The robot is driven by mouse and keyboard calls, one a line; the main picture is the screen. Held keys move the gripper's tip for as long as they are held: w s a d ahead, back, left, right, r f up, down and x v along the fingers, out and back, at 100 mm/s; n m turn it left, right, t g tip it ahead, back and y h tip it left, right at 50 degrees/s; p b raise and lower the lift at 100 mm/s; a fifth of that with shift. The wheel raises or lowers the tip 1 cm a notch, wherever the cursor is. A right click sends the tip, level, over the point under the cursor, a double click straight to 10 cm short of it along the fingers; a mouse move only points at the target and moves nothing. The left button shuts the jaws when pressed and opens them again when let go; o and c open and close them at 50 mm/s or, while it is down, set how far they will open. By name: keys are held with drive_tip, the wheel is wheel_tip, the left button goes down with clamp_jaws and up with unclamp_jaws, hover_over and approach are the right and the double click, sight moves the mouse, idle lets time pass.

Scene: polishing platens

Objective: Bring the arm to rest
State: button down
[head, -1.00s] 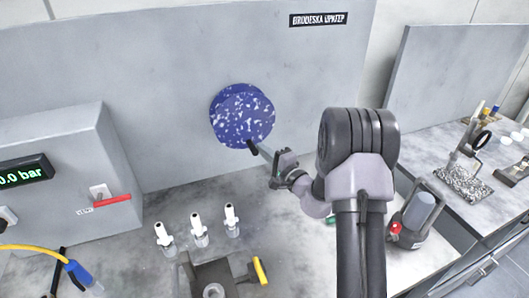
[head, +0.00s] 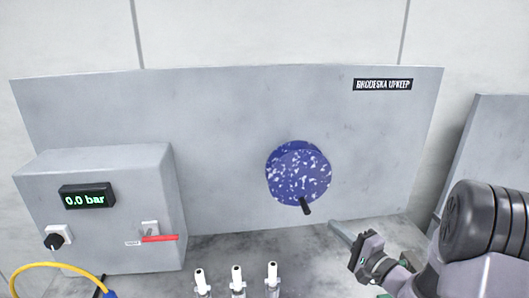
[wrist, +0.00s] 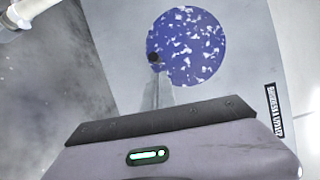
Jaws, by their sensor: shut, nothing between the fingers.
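My gripper (head: 336,227) is at the right of the head view, its grey fingers closed together and empty. The fingers point up and left toward a round blue disc with white flecks (head: 298,172) on the grey back panel. A short black handle (head: 305,206) sticks out at the disc's lower edge. In the head view a gap shows between the fingertips and this handle. In the wrist view the closed fingers (wrist: 157,92) rise from the gripper body, with the disc (wrist: 190,48) and the black handle (wrist: 153,58) beyond them.
A grey box with a 0.0 bar display (head: 87,197), a black knob (head: 54,241) and a red lever (head: 160,239) stands at the left. Several white-tipped bottles (head: 238,280) stand at the front. A yellow hose (head: 60,267) curves at lower left. A second panel (head: 487,150) is at right.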

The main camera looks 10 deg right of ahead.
drive_tip(key=s+a+r+n+g+y+b, duration=0.1)
drive_tip(key=s+a+r+n+g+y, duration=0.2)
drive_tip(key=s+a+g, duration=0.6)
drive_tip(key=s+a+r+n+g+y+b, duration=0.15)
drive_tip(key=s+a+n, duration=0.4)
drive_tip(key=a, duration=0.75)
drive_tip(key=s+a+f+n+g+h, duration=0.1)
drive_tip(key=s+h, duration=0.1)
drive_tip(key=s, duration=0.3)
drive_tip(key=s+f+n+g+h, duration=0.1)
drive_tip(key=s+g+h, duration=0.15)
drive_tip(key=s, duration=0.35)
drive_tip(key=s+d+r+t+h, duration=0.1)
drive_tip(key=s+d+t+h, duration=0.2)
drive_tip(key=d+h, duration=0.1)
drive_tip(key=shift+s+d+r+h+b, duration=0.15)
drive_tip(key=shift+s+d+h+b, duration=0.2)
drive_tip(key=shift+d, duration=0.55)
